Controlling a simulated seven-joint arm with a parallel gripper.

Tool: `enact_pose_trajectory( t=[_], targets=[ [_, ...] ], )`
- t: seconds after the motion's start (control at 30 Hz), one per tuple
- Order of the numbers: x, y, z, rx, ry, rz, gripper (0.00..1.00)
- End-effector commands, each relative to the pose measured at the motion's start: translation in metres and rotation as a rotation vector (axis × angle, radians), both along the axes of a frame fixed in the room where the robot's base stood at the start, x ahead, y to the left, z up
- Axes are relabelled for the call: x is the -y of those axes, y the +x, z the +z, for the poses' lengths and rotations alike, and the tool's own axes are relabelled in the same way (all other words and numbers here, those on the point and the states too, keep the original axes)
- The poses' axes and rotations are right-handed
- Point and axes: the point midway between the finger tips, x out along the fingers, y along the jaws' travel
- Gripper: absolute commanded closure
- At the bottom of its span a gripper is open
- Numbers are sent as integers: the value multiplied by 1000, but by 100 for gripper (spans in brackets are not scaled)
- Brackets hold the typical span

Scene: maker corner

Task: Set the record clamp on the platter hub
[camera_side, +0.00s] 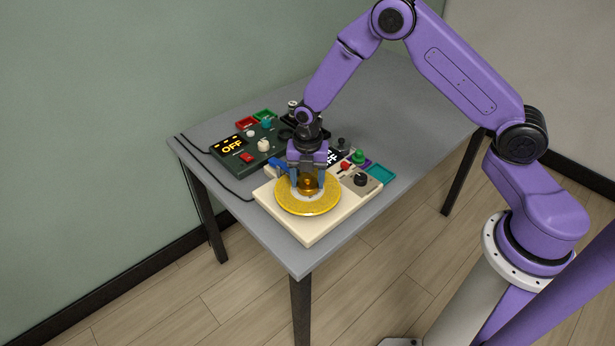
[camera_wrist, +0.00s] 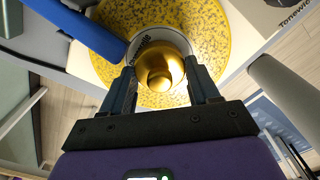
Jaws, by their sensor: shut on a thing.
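The record clamp (camera_side: 308,183) is a gold, round piece; it also shows in the wrist view (camera_wrist: 159,72). My gripper (camera_side: 307,186) is shut on it, one finger on each side, in the wrist view (camera_wrist: 161,88). The clamp is over the centre of a yellow speckled record (camera_side: 322,207) with a pale label, on the platter of a cream turntable (camera_side: 310,234). The platter hub is hidden under the clamp. I cannot tell whether the clamp touches the label or is just above it.
A blue tonearm (camera_wrist: 75,24) lies close to the left finger. Behind the turntable stands a dark green box reading OFF (camera_side: 262,146). Small red (camera_side: 246,122) and green (camera_side: 264,115) trays are at the back, a teal tray (camera_side: 380,174) at the right. The table's right rear is clear.

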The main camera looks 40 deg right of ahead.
Motion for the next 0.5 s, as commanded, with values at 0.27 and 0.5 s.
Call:
enact_pose_trajectory(
  t=[0.27,0.5],
  targets=[
    [0,0,0,1,1,0,36],
    [0,0,0,1,1,0,10]
  ],
)
